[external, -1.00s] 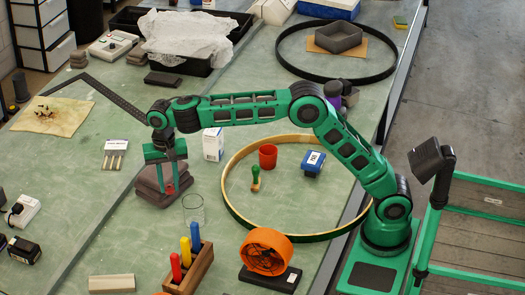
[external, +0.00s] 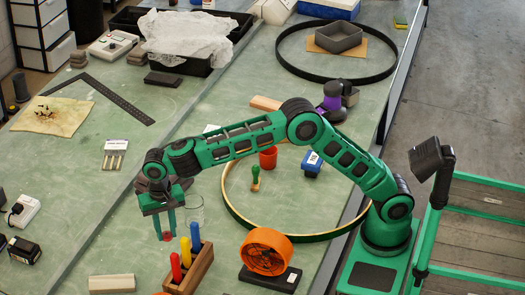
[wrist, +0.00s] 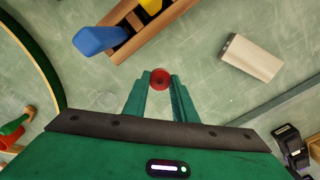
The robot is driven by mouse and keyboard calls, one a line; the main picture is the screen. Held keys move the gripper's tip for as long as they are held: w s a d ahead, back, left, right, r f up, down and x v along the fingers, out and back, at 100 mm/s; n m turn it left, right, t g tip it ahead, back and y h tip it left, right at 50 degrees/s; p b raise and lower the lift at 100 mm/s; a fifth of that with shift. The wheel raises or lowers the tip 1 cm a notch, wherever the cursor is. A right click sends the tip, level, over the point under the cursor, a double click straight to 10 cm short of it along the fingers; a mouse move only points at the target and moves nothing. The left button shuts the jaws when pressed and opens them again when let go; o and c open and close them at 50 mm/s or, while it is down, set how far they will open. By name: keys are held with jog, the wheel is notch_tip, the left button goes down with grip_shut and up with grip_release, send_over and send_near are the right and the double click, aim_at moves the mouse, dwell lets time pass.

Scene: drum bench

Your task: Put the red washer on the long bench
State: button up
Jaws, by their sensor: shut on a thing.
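The red washer (external: 167,236) is gripped at the fingertips of my gripper (external: 166,232), which points down. In the wrist view the washer (wrist: 160,78) sits between the two green fingertips (wrist: 160,84), its round face with a dark centre showing. The green-topped long bench (external: 120,235) lies below them. Bare bench top surrounds the washer in the wrist view. The gap between washer and bench is hard to judge.
A wooden rack (external: 203,268) with red, yellow and blue handles stands close to the gripper. A clear glass (external: 195,215) is just behind. A pale block (external: 112,283) lies at the front left.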

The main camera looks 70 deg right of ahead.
notch_tip(320, 180, down, 10)
jog(key=shift+r, duration=0.2)
dwell(0.4)
jog(key=o, duration=1)
notch_tip(320, 180, up, 12)
jog(key=shift+r, duration=0.1)
